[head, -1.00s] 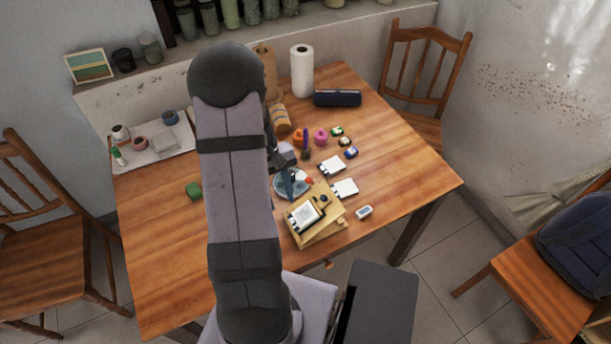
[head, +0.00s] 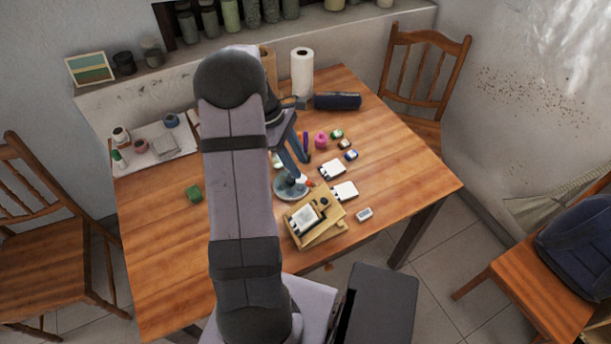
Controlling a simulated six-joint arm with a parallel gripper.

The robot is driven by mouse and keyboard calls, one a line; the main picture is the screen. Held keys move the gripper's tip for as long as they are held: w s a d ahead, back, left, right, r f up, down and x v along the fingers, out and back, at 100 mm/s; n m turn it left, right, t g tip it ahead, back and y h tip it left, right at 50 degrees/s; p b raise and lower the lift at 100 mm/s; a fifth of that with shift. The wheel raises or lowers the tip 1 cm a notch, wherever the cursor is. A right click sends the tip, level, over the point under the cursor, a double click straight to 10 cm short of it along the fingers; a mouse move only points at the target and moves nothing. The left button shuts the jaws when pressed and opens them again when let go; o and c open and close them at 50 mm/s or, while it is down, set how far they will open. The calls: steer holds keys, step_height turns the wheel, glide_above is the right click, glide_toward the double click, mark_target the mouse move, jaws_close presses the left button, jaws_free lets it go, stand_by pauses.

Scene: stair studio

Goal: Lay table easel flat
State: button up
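The table easel (head: 326,228) is a small light-wood stand near the front right of the table, just right of my arm. It looks raised at a slant over its base, and a small pale card or canvas (head: 304,219) with dark marks rests on it. My gripper (head: 300,160) is beyond the easel, over the middle of the table, pointing down and apart from the easel. I see nothing clearly held, but its finger gap is too small and partly hidden to judge.
A round dish (head: 291,188) lies between gripper and easel. White cards (head: 344,191), an eraser-like block (head: 364,214), a pink jar (head: 321,140) and small bottles stand to the right. A paper roll (head: 302,72) and dark case (head: 337,101) are behind.

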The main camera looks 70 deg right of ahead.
mark_target(308, 181)
steer(key=shift+p+x, duration=0.95)
steer(key=shift+x, duration=2.35)
jaws_close()
